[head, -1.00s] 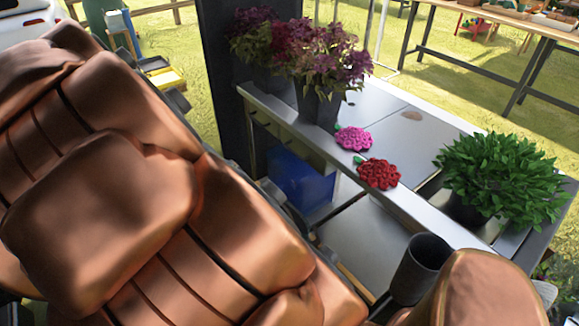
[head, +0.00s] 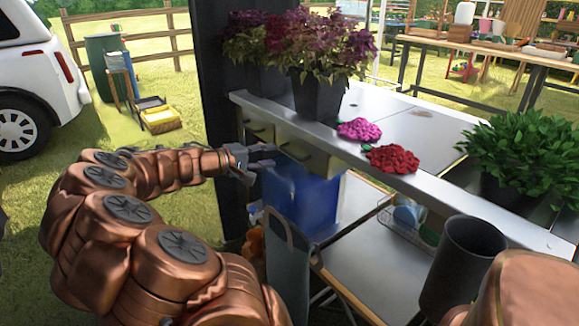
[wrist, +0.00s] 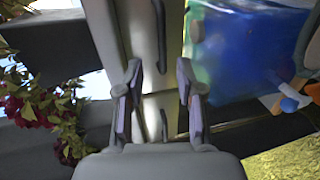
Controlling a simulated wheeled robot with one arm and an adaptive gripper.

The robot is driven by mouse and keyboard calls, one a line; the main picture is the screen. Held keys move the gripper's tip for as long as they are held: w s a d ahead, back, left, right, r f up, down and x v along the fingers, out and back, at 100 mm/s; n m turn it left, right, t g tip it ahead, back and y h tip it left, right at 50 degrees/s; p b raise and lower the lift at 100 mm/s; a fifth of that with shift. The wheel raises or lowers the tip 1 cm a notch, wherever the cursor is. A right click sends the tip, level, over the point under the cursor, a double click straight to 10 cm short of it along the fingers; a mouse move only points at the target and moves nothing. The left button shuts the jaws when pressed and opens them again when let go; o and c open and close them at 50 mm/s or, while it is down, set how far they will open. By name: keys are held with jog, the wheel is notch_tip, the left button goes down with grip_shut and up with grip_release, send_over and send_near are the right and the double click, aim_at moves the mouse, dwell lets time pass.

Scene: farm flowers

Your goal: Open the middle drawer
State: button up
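Two cream drawer fronts sit side by side under the metal bench top: a left drawer (head: 259,132) and a right drawer (head: 308,154), each with a dark bar handle. I cannot tell from these views which one is the middle drawer. My gripper (head: 270,155) is raised in front of the drawers, close to the gap between the two handles, and looks empty. In the wrist view my gripper (wrist: 160,105) has its fingers apart. A drawer handle (wrist: 164,125) shows between them, and another handle (wrist: 160,35) shows farther up. Contact with a handle cannot be made out.
A blue bin (head: 300,198) stands below the drawers. The bench top (head: 400,148) holds purple potted flowers (head: 320,55), pink (head: 359,129) and red (head: 391,158) flowers, and a green plant (head: 525,155). A dark post (head: 212,120) stands behind my gripper.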

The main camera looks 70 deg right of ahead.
aim_at(288, 153)
jog(key=shift+b+x, duration=0.85)
jog(key=shift+x, duration=3.25)
jog(key=shift+w+f, duration=0.1)
jog(key=shift+f, duration=0.05)
grip_shut()
